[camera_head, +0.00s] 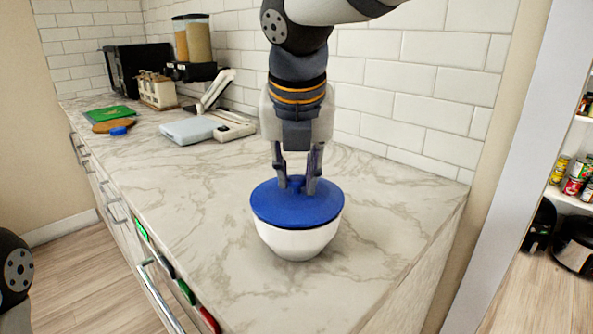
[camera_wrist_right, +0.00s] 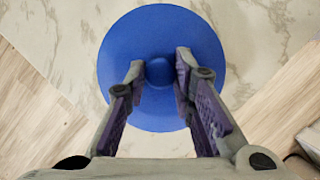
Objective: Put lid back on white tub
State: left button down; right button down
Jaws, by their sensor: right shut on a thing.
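The white tub (camera_head: 296,243) stands upright on the marble counter, near its front right corner. The blue round lid (camera_head: 275,207) covers the tub's top; from here I cannot tell whether it is fully seated or just above the rim. My right gripper (camera_head: 297,186) comes straight down from above and is shut on the lid's knob. In the right wrist view the lid (camera_wrist_right: 125,55) fills the upper middle, with its round knob between the fingertips of my right gripper (camera_wrist_right: 158,72); the lid hides the tub there. My left gripper is not in view.
The marble counter (camera_head: 200,185) is clear around the tub. A slicer (camera_head: 205,125), a toaster (camera_head: 157,92), cereal dispensers (camera_head: 192,45) and a green board (camera_head: 110,113) stand farther back left. A tiled wall (camera_head: 400,85) runs behind. Shelves with cans (camera_head: 572,185) are at the right.

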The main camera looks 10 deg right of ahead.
jog(key=c, duration=1.3)
grip_release()
jog(key=o, duration=0.5)
jog(key=shift+r, duration=3.5)
